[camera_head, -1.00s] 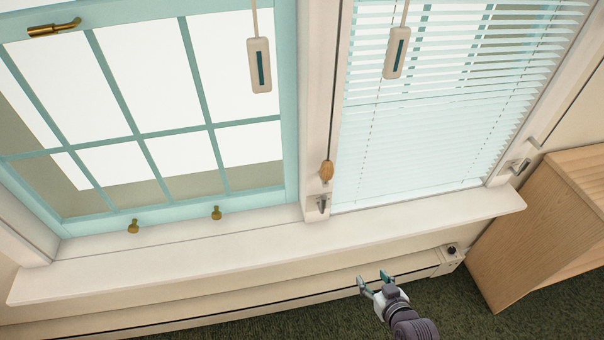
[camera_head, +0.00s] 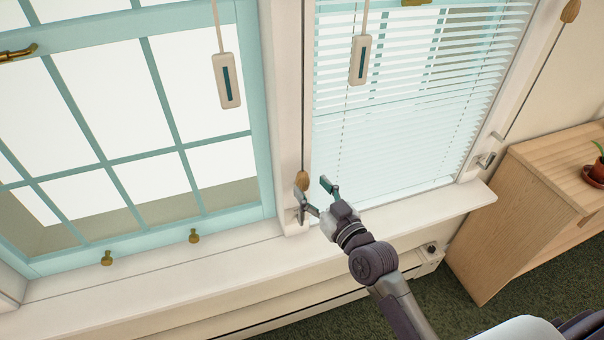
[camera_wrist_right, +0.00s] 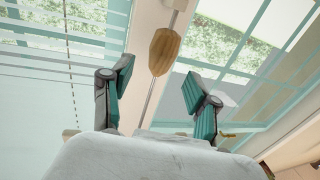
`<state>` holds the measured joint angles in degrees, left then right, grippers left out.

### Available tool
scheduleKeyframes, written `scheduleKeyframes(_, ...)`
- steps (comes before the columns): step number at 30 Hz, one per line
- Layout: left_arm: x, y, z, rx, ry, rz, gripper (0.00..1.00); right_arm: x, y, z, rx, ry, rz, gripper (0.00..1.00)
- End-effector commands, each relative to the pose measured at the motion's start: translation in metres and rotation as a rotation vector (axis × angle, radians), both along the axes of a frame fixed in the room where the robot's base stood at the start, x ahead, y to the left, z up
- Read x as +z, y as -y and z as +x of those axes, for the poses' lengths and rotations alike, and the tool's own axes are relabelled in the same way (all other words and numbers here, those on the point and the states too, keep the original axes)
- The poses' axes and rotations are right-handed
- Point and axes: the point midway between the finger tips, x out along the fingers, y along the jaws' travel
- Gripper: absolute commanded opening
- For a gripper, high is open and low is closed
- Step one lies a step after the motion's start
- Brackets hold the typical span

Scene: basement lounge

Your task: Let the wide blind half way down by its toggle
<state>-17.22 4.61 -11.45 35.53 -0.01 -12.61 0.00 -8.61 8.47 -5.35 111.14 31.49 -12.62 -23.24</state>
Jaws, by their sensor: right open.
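A wooden toggle (camera_head: 302,180) hangs on a cord at the post between the two windows. My right gripper (camera_head: 314,184) is open there, one finger close to the toggle and the other to its right. In the right wrist view the toggle (camera_wrist_right: 165,50) shows beyond the open fingertips (camera_wrist_right: 158,84), roughly between them, with no grip on it. A slatted blind (camera_head: 400,140) hangs lowered over the right window. No slats show over the left window (camera_head: 140,110); any blind there is out of frame. My left gripper is not in view.
White pendants with dark slots hang before the left window (camera_head: 227,82) and right window (camera_head: 360,60). Another wooden toggle (camera_head: 570,11) hangs at the far right. A metal cleat (camera_head: 485,160) is on the right frame. The sill (camera_head: 150,262) and wooden cabinet (camera_head: 520,220) lie below.

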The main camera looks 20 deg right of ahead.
Motion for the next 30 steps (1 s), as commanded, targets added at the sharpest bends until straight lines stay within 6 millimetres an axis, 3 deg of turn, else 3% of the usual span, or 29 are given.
scheduleKeyframes(3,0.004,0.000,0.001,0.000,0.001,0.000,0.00,0.002,-0.005,0.023,-0.001,0.002,0.000,0.60)
scheduleKeyframes(9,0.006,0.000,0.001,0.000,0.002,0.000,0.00,0.000,-0.010,0.044,0.000,0.001,0.000,0.60)
scheduleKeyframes(20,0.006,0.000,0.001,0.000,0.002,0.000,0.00,-0.001,-0.012,0.049,0.000,0.000,0.000,0.60)
scheduleKeyframes(30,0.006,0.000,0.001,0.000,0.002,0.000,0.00,-0.001,-0.011,0.049,-0.001,0.000,-0.001,0.06)
